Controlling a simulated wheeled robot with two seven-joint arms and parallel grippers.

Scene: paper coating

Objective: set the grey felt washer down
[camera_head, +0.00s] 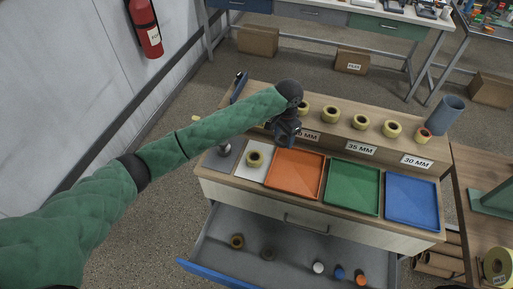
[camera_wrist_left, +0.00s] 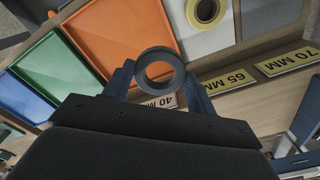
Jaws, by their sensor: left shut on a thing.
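My left gripper (camera_head: 286,133) hangs over the back of the workbench top, behind the orange tray (camera_head: 295,173). In the left wrist view my left gripper (camera_wrist_left: 158,73) is shut on the grey felt washer (camera_wrist_left: 160,89), a thick ring with an open hole, held between the two blue fingers. The washer cannot be made out in the head view. In the wrist view the orange tray (camera_wrist_left: 122,35) and the size labels lie beyond the washer. I cannot tell how high it is above the surface. My right gripper is not in view.
A green tray (camera_head: 352,187) and a blue tray (camera_head: 411,200) lie right of the orange one. A yellow tape roll (camera_head: 254,158) sits on a white plate. More rolls line the back shelf, with a blue cylinder (camera_head: 445,115). The open drawer (camera_head: 290,250) holds several small items.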

